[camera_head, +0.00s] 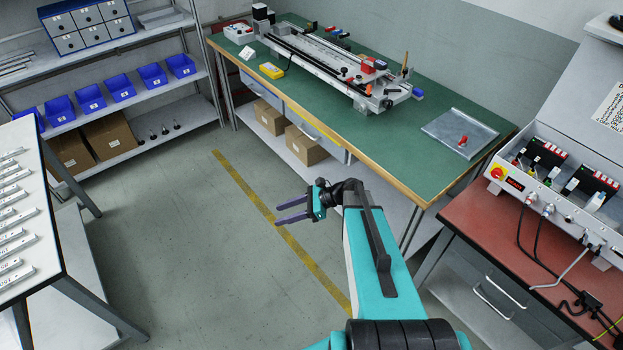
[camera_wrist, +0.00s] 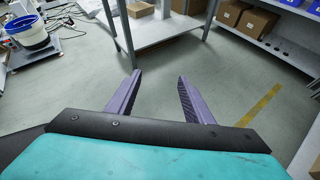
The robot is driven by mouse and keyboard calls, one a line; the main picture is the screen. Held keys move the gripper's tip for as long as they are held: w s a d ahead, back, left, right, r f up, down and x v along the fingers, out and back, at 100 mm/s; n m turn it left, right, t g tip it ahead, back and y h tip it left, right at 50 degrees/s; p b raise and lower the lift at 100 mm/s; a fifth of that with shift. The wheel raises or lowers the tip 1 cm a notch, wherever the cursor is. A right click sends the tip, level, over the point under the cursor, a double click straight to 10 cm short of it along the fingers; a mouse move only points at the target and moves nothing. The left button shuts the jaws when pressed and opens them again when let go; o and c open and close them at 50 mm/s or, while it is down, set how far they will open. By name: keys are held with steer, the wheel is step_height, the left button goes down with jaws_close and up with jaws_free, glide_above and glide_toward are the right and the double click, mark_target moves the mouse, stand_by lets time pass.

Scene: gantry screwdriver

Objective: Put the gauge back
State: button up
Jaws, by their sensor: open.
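My gripper (camera_head: 277,214) is open and empty, held over the open floor in front of the green bench. Its two purple fingers also show apart in the wrist view (camera_wrist: 160,76), with only floor and a table leg beyond them. I cannot tell for certain which thing is the gauge. A small yellow device (camera_head: 271,71) lies on the green bench (camera_head: 400,130) at its left end, beside the gantry rig (camera_head: 335,58). Several slim silver labelled pieces (camera_head: 14,215) lie in a row on the white table (camera_head: 45,250) at left.
A grey plate (camera_head: 459,133) with a red knob lies on the green bench's right part. A red-topped bench (camera_head: 500,225) with a control box (camera_head: 570,200) and cables stands at right. Shelving with blue bins (camera_head: 90,98) and cartons (camera_head: 108,136) stands at back left. The floor between is clear.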

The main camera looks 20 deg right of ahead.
steer(key=s+a+f+n+g+h+b, duration=0.1)
steer(key=s+a+f+n+g+h, duration=0.1)
steer(key=s+a+f+n+g, duration=0.4)
steer(key=s+a+f+n+g+h+b, duration=0.1)
steer(key=s+a+f+n+h, duration=0.1)
steer(key=s+a+f, duration=0.7)
steer(key=s+d+f+n+g+h+b, duration=0.1)
steer(key=s+d+f+n+h, duration=0.15)
steer(key=s, duration=0.35)
steer(key=s+d+f+n+g+h, duration=0.1)
steer(key=s+f+n+g, duration=0.1)
steer(key=s+f+n, duration=0.3)
steer(key=s+d+n+h, duration=0.4)
steer(key=s+d+n, duration=0.1)
steer(key=d+n, duration=0.3)
steer(key=shift+s+f, duration=0.2)
steer(key=shift+s, duration=0.1)
steer(key=shift+h, duration=0.25)
steer(key=shift+c, duration=0.5)
